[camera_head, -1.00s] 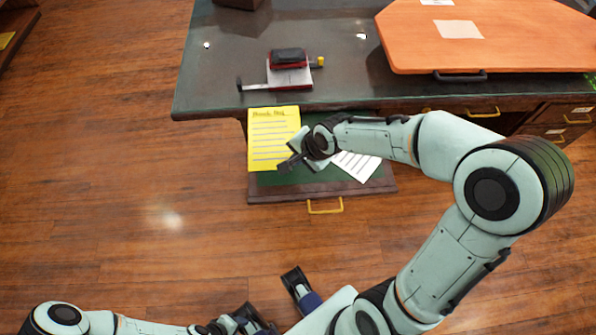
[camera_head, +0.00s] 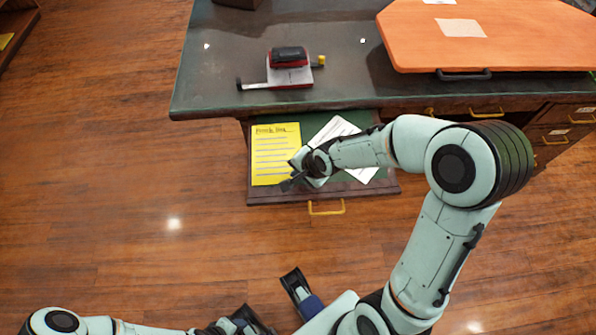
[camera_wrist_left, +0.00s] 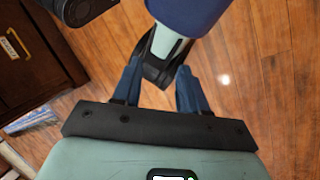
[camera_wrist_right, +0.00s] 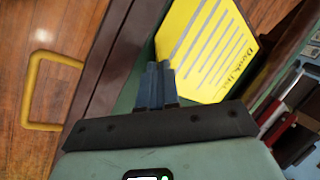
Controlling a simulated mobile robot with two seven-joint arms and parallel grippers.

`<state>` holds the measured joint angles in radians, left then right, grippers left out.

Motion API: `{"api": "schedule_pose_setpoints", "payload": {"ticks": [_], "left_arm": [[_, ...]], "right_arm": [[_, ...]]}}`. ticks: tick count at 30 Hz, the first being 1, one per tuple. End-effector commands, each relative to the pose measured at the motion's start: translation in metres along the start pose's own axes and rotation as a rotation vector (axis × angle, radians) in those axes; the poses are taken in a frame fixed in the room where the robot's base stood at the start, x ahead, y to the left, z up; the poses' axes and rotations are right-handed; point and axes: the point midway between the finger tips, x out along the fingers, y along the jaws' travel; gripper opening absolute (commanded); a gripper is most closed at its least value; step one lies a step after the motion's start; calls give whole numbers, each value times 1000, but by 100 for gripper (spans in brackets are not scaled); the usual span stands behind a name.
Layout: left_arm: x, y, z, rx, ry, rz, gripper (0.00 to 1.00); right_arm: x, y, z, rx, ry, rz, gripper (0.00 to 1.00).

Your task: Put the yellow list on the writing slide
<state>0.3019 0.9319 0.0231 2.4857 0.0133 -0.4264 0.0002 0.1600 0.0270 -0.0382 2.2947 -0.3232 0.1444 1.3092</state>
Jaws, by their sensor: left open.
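The yellow list (camera_head: 276,152) lies over the left part of the pulled-out writing slide (camera_head: 376,187), its heading towards the desk. It looks flat on or very close to the green surface. My right gripper (camera_head: 287,186) is at its lower right corner. In the right wrist view the fingers (camera_wrist_right: 158,75) are together at the edge of the yellow list (camera_wrist_right: 208,50), seemingly pinching it; the contact is partly hidden. My left gripper (camera_wrist_left: 160,85) is open and empty, low over the floor, away from the slide.
A white sheet (camera_head: 335,128) lies on the slide, partly under my right arm. The slide has a yellow handle (camera_head: 327,207). On the dark desk top (camera_head: 225,75) are a red-and-white block item (camera_head: 289,70) and an orange board (camera_head: 500,45).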

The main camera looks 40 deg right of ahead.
Motion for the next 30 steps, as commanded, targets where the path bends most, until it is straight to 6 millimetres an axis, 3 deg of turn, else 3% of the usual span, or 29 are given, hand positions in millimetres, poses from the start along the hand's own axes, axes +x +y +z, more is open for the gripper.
{"api": "schedule_pose_setpoints", "payload": {"ticks": [1,3,4,16,30], "left_arm": [[3,-1,-1,0,2,1,43],[2,0,-1,0,2,1,43],[1,0,-1,0,2,1,43],[-4,1,2,0,-5,-1,43],[-22,3,12,-3,-35,-8,43]], "right_arm": [[3,2,0,0,0,0,0],[1,1,0,0,0,0,24],[1,1,0,0,0,0,27],[-6,-2,0,1,1,-1,27],[-100,-2,0,1,3,-3,27]]}}
